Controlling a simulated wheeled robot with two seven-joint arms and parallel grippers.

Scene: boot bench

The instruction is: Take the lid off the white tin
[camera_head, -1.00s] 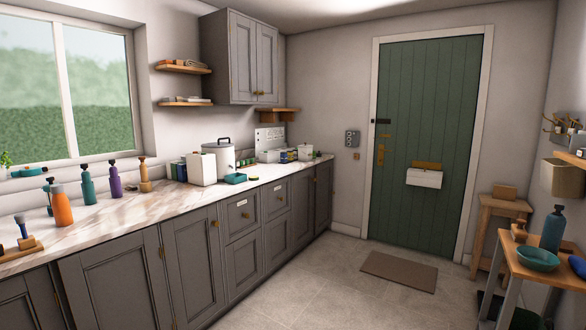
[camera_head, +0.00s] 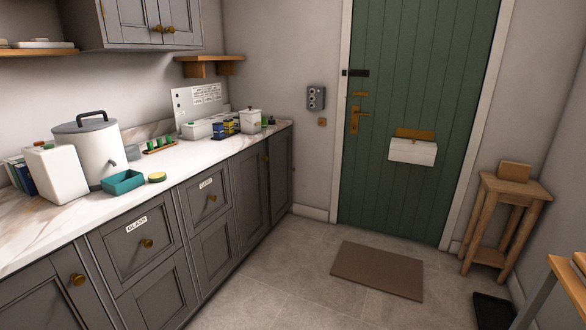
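Two white lidded containers stand on the marble counter, and I cannot tell for certain which is the white tin. A small white one (camera_head: 250,123) with a knobbed lid stands near the counter's far end. A large white cylinder (camera_head: 98,160) with a grey lid (camera_head: 86,124) and a dark arched handle stands at the left. Both lids appear seated on top. Neither of my grippers is in view.
A teal tray (camera_head: 123,183) and a small round green-and-yellow item (camera_head: 157,177) lie near the counter's front edge. A white box-like container (camera_head: 58,175) stands at the left. A brown doormat (camera_head: 378,271) lies before the green door (camera_head: 422,95). A wooden stool (camera_head: 504,215) stands right; the floor between is clear.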

